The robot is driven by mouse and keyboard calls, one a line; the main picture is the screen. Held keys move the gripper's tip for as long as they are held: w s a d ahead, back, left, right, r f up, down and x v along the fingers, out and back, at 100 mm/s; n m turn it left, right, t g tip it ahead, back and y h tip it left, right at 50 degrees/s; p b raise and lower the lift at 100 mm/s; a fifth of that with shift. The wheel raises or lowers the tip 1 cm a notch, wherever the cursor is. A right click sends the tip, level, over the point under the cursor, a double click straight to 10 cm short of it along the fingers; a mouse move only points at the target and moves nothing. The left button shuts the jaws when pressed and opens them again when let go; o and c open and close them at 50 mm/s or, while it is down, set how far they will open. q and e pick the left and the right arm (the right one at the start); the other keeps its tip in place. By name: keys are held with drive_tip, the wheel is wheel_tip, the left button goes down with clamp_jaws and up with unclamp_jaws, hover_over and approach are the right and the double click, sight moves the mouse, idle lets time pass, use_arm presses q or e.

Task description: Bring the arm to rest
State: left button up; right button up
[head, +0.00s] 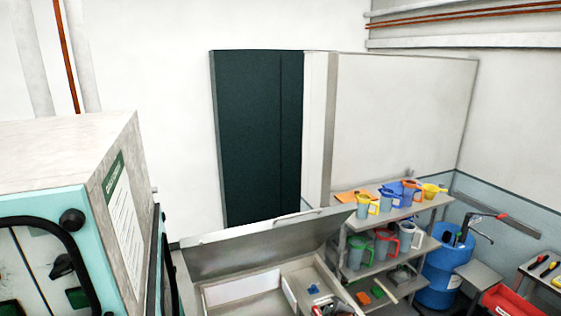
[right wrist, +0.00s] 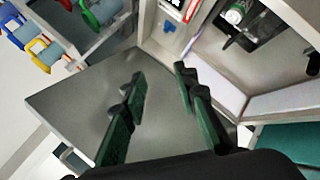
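My right gripper (right wrist: 160,78) shows in the right wrist view with its two dark green fingers apart and nothing between them. Behind the fingers is a flat grey metal surface (right wrist: 75,103). In the head view I cannot clearly make out the right gripper. My left gripper is not in view. An open metal chest (head: 242,287) with its grey lid (head: 265,243) raised stands at the bottom middle of the head view. A small blue item (head: 313,288) lies in its right part.
A shelf rack (head: 395,216) with colored jugs stands right of the chest. A blue drum (head: 440,275) with a pump is further right, near a red bin (head: 508,301). A teal-fronted cabinet (head: 45,203) fills the left. A dark green panel (head: 250,140) is on the back wall.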

drive_tip(key=s+d+f+m+g, duration=0.2)
drive_tip(key=s+d+f+m, duration=0.35)
drive_tip(key=s+f, duration=0.8)
drive_tip(key=s+d+f+m+g, duration=0.2)
drive_tip(key=s+d, duration=0.2)
drive_tip(key=s, duration=0.8)
drive_tip(key=s+d+f+m+g, duration=0.1)
drive_tip(key=s+d+m, duration=0.15)
drive_tip(key=s, duration=0.85)
drive_tip(key=s+d+f+m+g, duration=0.2)
drive_tip(key=s+d, duration=0.3)
drive_tip(key=s, duration=0.7)
wheel_tip(320, 180, down, 39)
drive_tip(key=a+b, duration=0.2)
drive_tip(key=b, duration=1)
drive_tip(key=s+f+b, duration=0.3)
drive_tip(key=s+f, duration=0.4)
drive_tip(key=f, duration=0.3)
drive_tip(key=s+f+g+b, duration=0.1)
drive_tip(key=s+f+b, duration=0.3)
drive_tip(key=s+f, duration=0.3)
drive_tip(key=s+f+n+g+b, duration=0.1)
drive_tip(key=s+f+b, duration=0.3)
drive_tip(key=f, duration=1)
drive_tip(key=s, duration=0.3)
drive_tip(key=shift+f, duration=0.3)
drive_tip(key=shift+s+d, duration=0.1)
